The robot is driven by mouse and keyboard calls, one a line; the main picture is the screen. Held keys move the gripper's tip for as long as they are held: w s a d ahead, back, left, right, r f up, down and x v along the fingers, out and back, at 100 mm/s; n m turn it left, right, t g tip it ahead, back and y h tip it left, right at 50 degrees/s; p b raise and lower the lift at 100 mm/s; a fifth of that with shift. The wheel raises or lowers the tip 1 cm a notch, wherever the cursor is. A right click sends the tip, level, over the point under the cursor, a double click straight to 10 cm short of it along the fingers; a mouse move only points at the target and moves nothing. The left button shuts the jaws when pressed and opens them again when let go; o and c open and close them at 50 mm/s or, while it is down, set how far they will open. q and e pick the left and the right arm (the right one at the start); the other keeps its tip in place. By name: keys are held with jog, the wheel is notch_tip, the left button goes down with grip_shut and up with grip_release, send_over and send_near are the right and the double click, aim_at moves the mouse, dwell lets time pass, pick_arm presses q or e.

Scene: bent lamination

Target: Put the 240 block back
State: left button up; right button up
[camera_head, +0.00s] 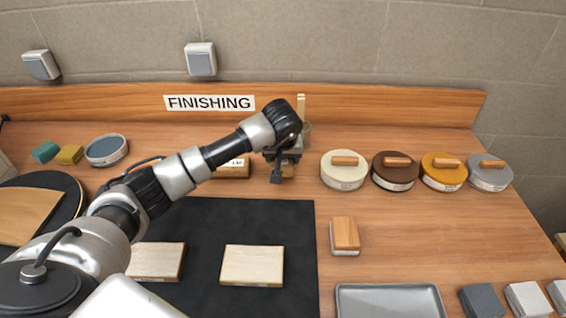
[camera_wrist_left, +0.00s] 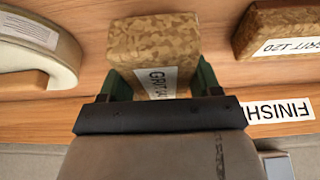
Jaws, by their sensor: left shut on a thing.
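My left gripper (camera_head: 282,172) is near the back of the bench, left of the row of round tins. It is shut on a tan, speckled block (camera_wrist_left: 152,42), which shows between the two dark green fingers in the left wrist view. The block's white label reads GRIT; its number is partly hidden by the gripper. In the head view the gripper mostly hides the block, and I cannot tell whether it touches the bench. A brown block labelled GRIT 120 (camera_wrist_left: 281,30) lies beside it, apart; in the head view it is just left of the gripper. My right gripper is not in view.
Round tins with wooden-handled pads (camera_head: 344,172) stand to the right. Two pale boards (camera_head: 252,265) lie on the black mat (camera_head: 215,218). A wood-topped block (camera_head: 345,235) and grey tray (camera_head: 388,300) are in front.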

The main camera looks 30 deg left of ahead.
pick_arm(q)
notch_tip(320, 180, down, 3)
jog(key=shift+r+p, duration=0.15)
jog(key=shift+p, duration=0.15)
jog(key=shift+f, duration=0.35)
jog(key=shift+f, duration=0.15)
jog(key=o, duration=0.8)
jog(key=shift+o, duration=0.2)
